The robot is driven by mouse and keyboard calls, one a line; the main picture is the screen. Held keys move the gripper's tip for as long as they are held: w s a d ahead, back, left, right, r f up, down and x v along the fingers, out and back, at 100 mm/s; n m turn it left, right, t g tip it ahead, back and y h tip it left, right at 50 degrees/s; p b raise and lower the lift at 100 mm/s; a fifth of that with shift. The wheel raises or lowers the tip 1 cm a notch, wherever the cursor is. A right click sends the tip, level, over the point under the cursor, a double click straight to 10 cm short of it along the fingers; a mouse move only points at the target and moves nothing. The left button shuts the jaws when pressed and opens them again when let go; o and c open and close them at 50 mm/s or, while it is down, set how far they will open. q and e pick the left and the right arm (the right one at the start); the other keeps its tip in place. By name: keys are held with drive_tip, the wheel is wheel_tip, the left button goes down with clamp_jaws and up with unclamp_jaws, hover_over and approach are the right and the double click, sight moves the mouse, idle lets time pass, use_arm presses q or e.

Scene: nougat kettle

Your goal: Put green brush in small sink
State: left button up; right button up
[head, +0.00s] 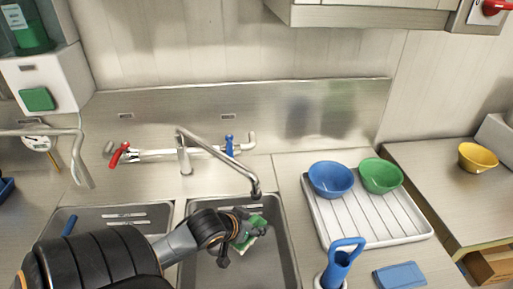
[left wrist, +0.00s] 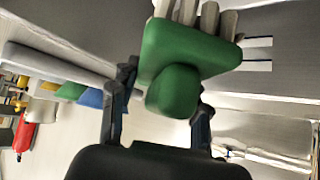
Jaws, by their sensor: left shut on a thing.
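My left gripper (head: 232,243) is over the right-hand sink basin (head: 287,270) in the head view. It is shut on the green brush (head: 256,222). In the left wrist view the green brush (left wrist: 185,60) shows large, its rounded knob between my two fingers and its pale bristles pointing away. Whether the bristles touch the basin cannot be told. A second basin (head: 165,212) lies to the left, partly hidden by my left arm. My right gripper is not in view.
The faucet spout (head: 222,160) reaches over the right basin, close to my gripper. A white drying rack (head: 408,230) holds a blue bowl (head: 331,179) and a green bowl (head: 380,174). A blue-handled tool (head: 342,262) and blue sponge (head: 399,276) stand near the basin's right.

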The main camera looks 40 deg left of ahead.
use_arm(q)
wheel_tip(320, 180, down, 14)
drive_tip(key=shift+s+f, duration=0.1)
drive_tip(key=w, duration=0.4)
drive_tip(key=shift+a+p, duration=0.25)
drive_tip(key=shift+p, duration=0.05)
drive_tip(key=shift+f, duration=0.75)
drive_tip(key=shift+f, duration=0.1)
drive_tip(key=o, duration=1.2)
